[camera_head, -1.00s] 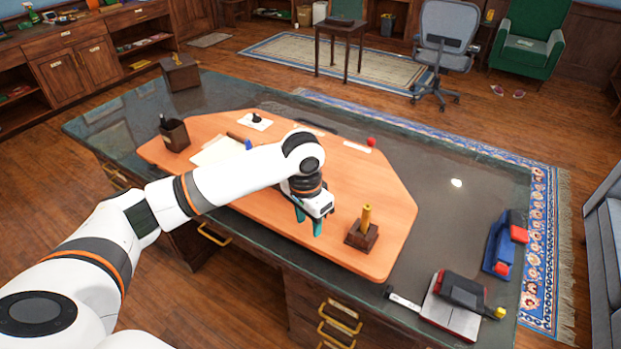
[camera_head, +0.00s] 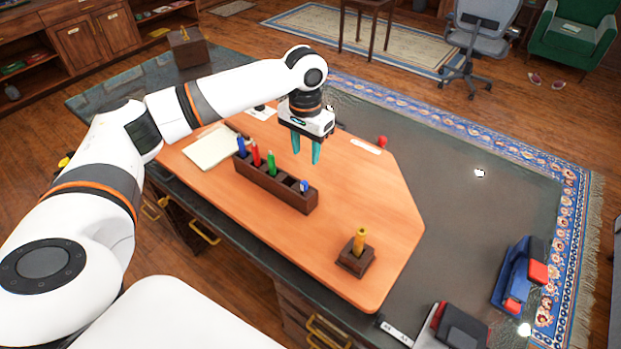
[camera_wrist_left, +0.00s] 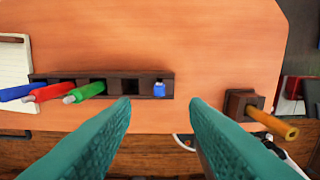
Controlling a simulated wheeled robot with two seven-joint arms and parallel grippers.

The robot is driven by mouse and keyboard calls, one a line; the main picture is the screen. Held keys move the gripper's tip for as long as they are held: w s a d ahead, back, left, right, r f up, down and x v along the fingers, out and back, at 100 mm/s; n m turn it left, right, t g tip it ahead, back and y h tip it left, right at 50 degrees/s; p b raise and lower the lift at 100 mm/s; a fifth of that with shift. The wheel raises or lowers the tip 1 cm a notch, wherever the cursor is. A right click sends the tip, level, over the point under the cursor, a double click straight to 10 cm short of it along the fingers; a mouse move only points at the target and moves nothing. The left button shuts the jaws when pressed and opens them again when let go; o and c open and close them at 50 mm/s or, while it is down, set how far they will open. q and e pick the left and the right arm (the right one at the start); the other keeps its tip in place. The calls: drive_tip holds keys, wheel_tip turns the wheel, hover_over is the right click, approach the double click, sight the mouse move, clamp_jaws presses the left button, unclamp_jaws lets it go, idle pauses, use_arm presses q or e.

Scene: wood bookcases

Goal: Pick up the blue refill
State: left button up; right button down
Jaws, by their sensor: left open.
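A dark wooden holder (camera_head: 258,182) stands on the orange board. A short blue piece with a pale top (camera_head: 304,187) sits low in its right-end slot; it also shows in the left wrist view (camera_wrist_left: 159,90). A taller blue pen-like piece (camera_head: 241,147) stands in the left-end slot, also in the left wrist view (camera_wrist_left: 18,92). I cannot tell by shape which is the refill. My left gripper (camera_head: 306,158) has teal fingers, open and empty, above and apart from the holder. In the left wrist view, the short blue piece lies between and beyond the fingertips (camera_wrist_left: 160,102).
A red piece (camera_head: 256,154) and a green piece (camera_head: 271,163) stand in the holder, with an empty slot beside the short blue one. A yellow stick in a wooden block (camera_head: 356,258) stands to the right. A notepad (camera_head: 208,150) lies left.

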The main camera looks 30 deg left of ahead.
sight(304, 182)
use_arm(q)
drive_tip(key=f, duration=0.2)
drive_tip(key=s+f+p, duration=0.1)
drive_tip(key=f, duration=0.1)
drive_tip(key=shift+w+f, duration=0.1)
drive_tip(key=shift+f, duration=0.15)
drive_tip(key=shift+w+f, duration=0.1)
drive_tip(key=shift+f, duration=0.15)
wheel_tip(304, 182, down, 4)
drive_tip(key=shift+a+f+p, duration=0.1)
drive_tip(key=shift+f+p, duration=0.15)
drive_tip(key=shift+p, duration=0.7)
drive_tip(key=shift+f, duration=0.3)
use_arm(e)
drive_tip(key=s+r, duration=0.2)
drive_tip(key=r, duration=0.1)
drive_tip(key=shift+d, duration=0.2)
use_arm(q)
clamp_jaws()
use_arm(e)
drive_tip(key=shift+s, duration=0.15)
